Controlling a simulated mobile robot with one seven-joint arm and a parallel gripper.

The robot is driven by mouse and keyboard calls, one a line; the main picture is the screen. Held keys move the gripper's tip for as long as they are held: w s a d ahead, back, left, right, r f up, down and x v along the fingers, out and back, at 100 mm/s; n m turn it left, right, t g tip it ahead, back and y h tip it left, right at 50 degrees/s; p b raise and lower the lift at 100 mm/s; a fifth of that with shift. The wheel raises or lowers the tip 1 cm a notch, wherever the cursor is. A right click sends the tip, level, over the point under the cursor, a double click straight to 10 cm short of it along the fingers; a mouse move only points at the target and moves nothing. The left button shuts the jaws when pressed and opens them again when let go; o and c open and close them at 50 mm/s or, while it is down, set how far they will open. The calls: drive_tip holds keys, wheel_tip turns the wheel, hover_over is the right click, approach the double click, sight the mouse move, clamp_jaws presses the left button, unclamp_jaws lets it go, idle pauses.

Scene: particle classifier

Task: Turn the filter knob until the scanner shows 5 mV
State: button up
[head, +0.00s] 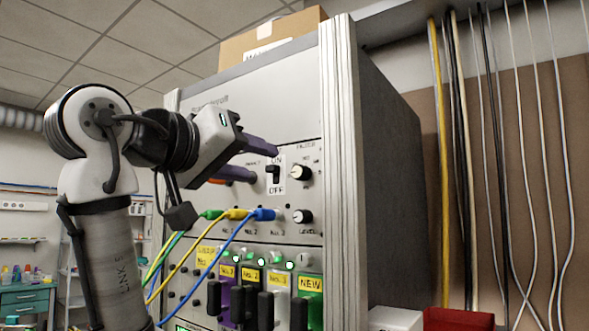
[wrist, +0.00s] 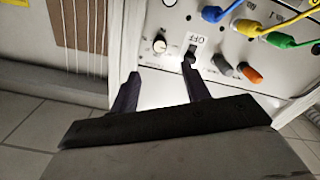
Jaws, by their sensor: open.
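The filter knob (head: 300,172) is a black knob with a light cap at the upper right of the cabinet's front panel, right of a black ON/OFF switch (head: 272,175). In the wrist view the panel appears upside down, with the filter knob (wrist: 160,45) left of the switch (wrist: 189,56). My gripper (head: 264,166) is open and empty, in front of the panel near the switch. In the wrist view its fingertips (wrist: 161,73) are spread just below the knob, not around it. No readable scanner value shows; a green lit strip (head: 185,326) is cut off at the bottom edge.
A second knob marked LEVEL (head: 302,216) sits below. Green, yellow and blue plugs (head: 238,213) with cables hang left of it. An orange plug (wrist: 250,73) is near the switch. Coloured modules (head: 310,295) fill the lower panel. A cardboard box (head: 270,38) stands on top.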

sight(297, 171)
drive_tip(key=p+x, duration=0.3)
drive_tip(key=x, duration=0.8)
drive_tip(key=shift+w+d+p, duration=0.1)
drive_tip(key=shift+w+p, duration=0.05)
drive_tip(key=shift+p, duration=0.25)
drive_tip(key=shift+c, duration=0.5)
drive_tip(key=c, duration=0.9)
drive_tip(key=shift+m, duration=0.3)
drive_tip(key=m, duration=0.3)
drive_tip(key=shift+m, duration=2.5)
